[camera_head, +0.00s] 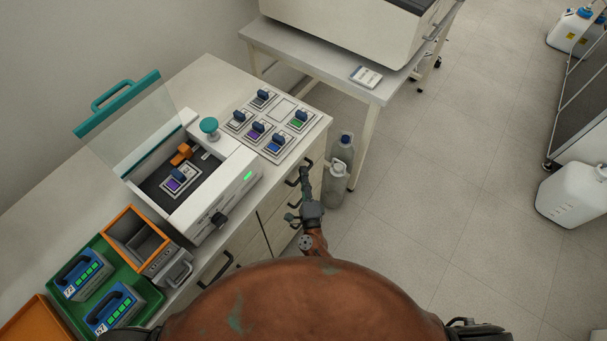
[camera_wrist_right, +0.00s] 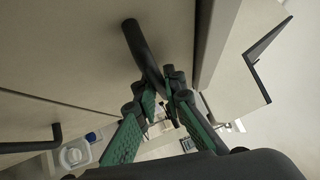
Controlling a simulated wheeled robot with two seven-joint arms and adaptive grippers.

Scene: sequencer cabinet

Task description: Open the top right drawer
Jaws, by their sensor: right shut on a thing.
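The top right drawer is in the front of the pale cabinet, below the worktop's right end in the head view. Its dark bar handle (camera_head: 291,181) sticks out from the front. My right gripper (camera_head: 305,171) is at this handle, with its arm reaching up from below. In the right wrist view the dark handle (camera_wrist_right: 145,50) runs down between the green-padded fingers of my right gripper (camera_wrist_right: 160,92), which is shut on it. The drawer front (camera_wrist_right: 80,45) fills the upper left there. I see no clear gap around the drawer. My left gripper is not in view.
On the worktop stand a sequencer (camera_head: 215,195) with its clear lid raised, several small cartridges in holders, and a green tray (camera_head: 75,310). Bottles (camera_head: 335,182) stand on the floor beside the cabinet's right end, close to my right gripper.

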